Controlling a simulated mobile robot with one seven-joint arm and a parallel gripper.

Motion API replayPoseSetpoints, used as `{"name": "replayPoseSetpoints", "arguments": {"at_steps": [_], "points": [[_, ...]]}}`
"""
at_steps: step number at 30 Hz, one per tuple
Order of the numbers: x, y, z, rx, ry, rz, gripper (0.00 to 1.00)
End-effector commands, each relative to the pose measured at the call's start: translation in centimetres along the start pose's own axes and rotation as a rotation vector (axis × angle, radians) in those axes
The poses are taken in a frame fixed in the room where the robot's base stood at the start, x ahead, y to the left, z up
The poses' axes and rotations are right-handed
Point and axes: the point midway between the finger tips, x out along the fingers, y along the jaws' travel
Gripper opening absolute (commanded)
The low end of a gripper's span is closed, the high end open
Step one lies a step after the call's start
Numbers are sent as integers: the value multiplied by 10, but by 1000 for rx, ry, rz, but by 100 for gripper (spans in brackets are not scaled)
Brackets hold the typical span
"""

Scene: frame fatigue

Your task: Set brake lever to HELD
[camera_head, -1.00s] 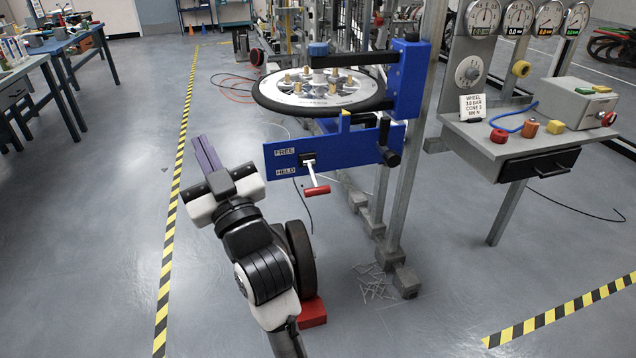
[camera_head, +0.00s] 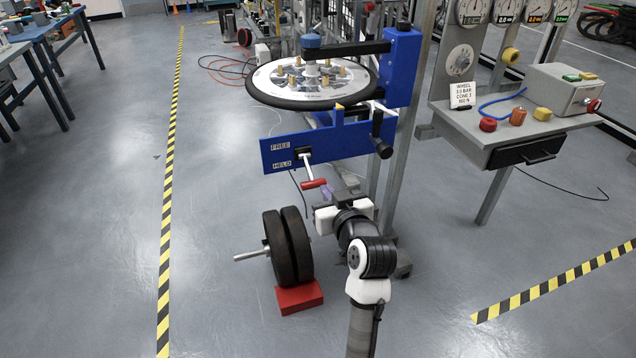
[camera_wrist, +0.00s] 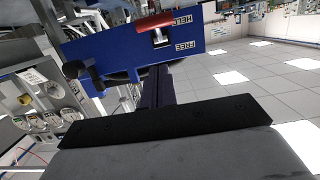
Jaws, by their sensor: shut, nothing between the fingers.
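The brake lever has a pale shaft and a red crossbar handle (camera_head: 313,184). It comes out of a black slot (camera_head: 303,154) in the blue panel (camera_head: 345,145) and slants down in the head view. The FREE label (camera_head: 280,146) is above the HELD label (camera_head: 282,165), left of the slot. Whether the lever sits at either mark I cannot tell. My gripper (camera_head: 326,192) is shut and empty, its fingers just right of and below the red handle. In the wrist view, which is upside down, the fingers (camera_wrist: 157,85) point toward the panel and the red handle (camera_wrist: 155,22); contact is unclear.
A wheel (camera_head: 312,82) lies flat on the stand above the panel. A black crank handle (camera_head: 380,148) sticks out at the panel's right. Black discs (camera_head: 288,246) on a red block (camera_head: 299,297) stand on the floor left of my arm. A grey bench (camera_head: 480,135) is at right.

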Motion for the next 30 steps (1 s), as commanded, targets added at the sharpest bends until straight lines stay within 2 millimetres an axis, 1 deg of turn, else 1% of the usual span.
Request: {"name": "replayPoseSetpoints", "arguments": {"at_steps": [1,3,7,9,12,18,30], "points": [[11,0,-4,-1,-3,-2,0],[27,0,-4,-2,-3,-2,0],[53,0,-4,-2,-3,-1,0],[61,0,8,2,-4,0,0],[70,0,18,1,-3,1,0],[79,0,27,0,-1,1,0],[80,0,30,-1,4,1,0]]}}
